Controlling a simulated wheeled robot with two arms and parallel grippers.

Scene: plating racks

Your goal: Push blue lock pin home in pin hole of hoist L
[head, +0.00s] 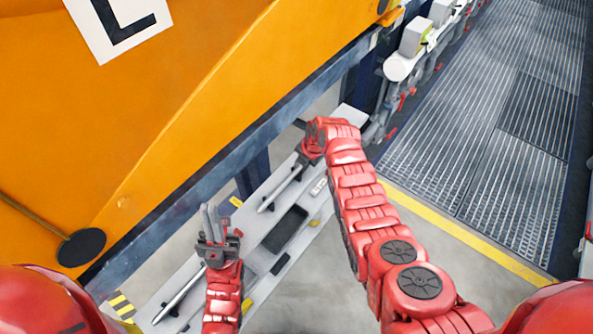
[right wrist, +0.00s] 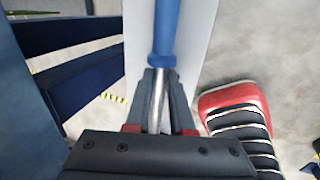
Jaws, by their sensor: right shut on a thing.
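The blue lock pin (right wrist: 165,32) shows in the right wrist view, with a bare metal shaft below its blue part. My right gripper (right wrist: 158,95) is shut on that shaft, one finger on each side. In the head view my right gripper (head: 306,158) is over the far part of the grey bench; I cannot make out the blue pin there. Hoist L (head: 205,90) is the big orange body with a white L label at upper left. I cannot make out its pin hole. My left gripper (head: 211,220) is over the bench's near part, fingers pointing up; their gap is unclear.
The grey bench (head: 268,222) runs beside the hoist and carries a grey rod (head: 278,190), another rod (head: 180,298) and a dark tray (head: 285,229). Dark blue beams (right wrist: 75,80) stand left in the wrist view. A metal grating (head: 480,140) lies right, past a yellow line.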

